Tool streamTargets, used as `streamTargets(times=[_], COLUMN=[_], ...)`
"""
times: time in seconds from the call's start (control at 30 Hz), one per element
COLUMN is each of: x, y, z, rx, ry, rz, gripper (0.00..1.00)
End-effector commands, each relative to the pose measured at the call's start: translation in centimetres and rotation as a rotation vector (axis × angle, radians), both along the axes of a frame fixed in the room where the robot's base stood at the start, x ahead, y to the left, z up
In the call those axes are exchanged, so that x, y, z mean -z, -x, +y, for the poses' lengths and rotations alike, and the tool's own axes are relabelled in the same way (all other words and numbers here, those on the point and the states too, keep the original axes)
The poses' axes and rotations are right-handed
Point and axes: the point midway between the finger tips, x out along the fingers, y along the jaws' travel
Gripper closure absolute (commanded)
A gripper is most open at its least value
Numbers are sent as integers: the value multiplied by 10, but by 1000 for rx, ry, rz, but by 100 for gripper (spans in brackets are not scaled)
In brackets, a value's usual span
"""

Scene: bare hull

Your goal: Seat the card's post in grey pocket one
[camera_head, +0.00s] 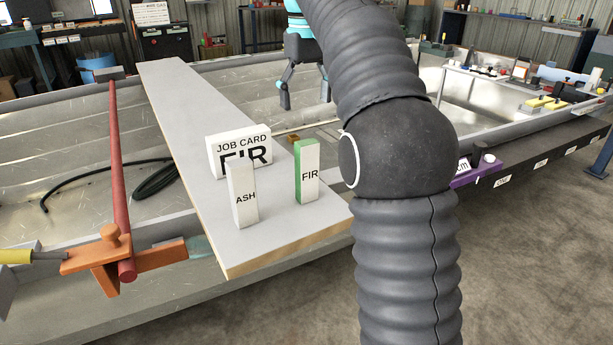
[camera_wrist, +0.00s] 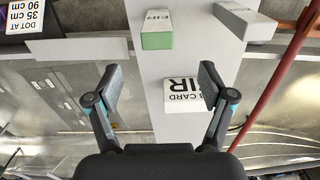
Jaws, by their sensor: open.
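The white job card (camera_head: 228,150), lettered FIR, stands on the pale plank across the hull; it also shows in the wrist view (camera_wrist: 180,108). A white post lettered FIR (camera_head: 308,172), with a green side, stands upright right of the card. It also shows in the wrist view (camera_wrist: 157,40). A white post lettered ASH (camera_head: 242,193) stands in front of the card. My gripper (camera_head: 306,92) is open and empty beyond the card and posts, its fingers apart in the wrist view (camera_wrist: 160,76). I cannot make out grey pocket one.
The pale plank (camera_head: 178,98) has bare room behind the card. A red pole (camera_head: 117,160) with an orange clamp (camera_head: 103,252) lies to the left. A purple block (camera_head: 468,177) sits on the right rail, partly hidden by my arm. A dot sign (camera_wrist: 24,17) shows in the wrist view.

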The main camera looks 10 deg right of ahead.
Motion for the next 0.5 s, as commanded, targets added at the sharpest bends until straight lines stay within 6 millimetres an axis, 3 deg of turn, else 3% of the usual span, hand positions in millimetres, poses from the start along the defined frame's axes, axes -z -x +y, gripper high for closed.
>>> streamTargets(times=[0.27, 0.5], x=[17, 59], y=[-4, -4], z=[0, 0], rx=[-6, -5], ry=[0, 0], rz=[10, 9], gripper=[19, 19])
